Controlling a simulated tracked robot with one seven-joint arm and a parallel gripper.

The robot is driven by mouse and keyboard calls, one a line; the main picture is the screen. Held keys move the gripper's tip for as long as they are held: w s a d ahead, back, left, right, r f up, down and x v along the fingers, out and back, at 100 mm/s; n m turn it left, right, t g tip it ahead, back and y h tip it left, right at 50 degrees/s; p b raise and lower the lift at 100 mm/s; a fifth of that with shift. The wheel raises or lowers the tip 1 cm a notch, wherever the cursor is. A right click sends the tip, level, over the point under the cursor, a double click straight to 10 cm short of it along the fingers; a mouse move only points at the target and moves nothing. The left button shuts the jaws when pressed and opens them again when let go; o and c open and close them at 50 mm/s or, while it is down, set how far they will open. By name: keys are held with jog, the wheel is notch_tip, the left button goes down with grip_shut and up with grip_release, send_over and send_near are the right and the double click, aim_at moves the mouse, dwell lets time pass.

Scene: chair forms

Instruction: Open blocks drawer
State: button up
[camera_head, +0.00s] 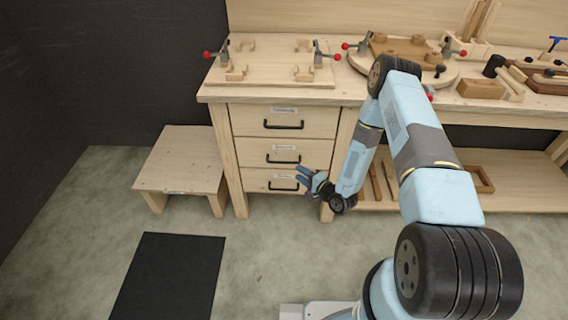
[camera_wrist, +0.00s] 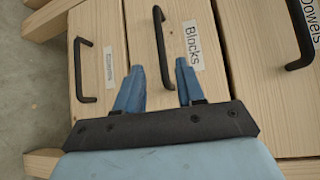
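The blocks drawer (camera_head: 262,154) is the middle of three pale wood drawers under the workbench, and it looks shut. It also shows in the wrist view (camera_wrist: 150,20), with a white "Blocks" label (camera_wrist: 193,46) and a black bar handle (camera_wrist: 161,46). My gripper (camera_head: 303,177) is in front of the lower drawers, near their right side. In the wrist view my gripper (camera_wrist: 158,80) has two blue fingers spread apart with nothing between them. The handle lies between and beyond the fingertips in the picture; I see no contact.
The dowels drawer (camera_wrist: 245,40) is above, and another drawer (camera_wrist: 95,25) is below; both have bar handles. A low wooden stool (camera_head: 180,165) stands left of the drawers. A black mat (camera_head: 170,275) lies on the clear floor. The workbench top (camera_head: 350,97) carries wooden jigs and clamps.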

aim_at(284, 162)
jog(key=x, duration=1)
jog(key=shift+w+a+f, duration=0.1)
jog(key=shift+w+a, duration=0.05)
jog(key=shift+w, duration=0.1)
jog(key=shift+c, duration=0.3)
grip_shut()
jog(key=shift+s, duration=0.1)
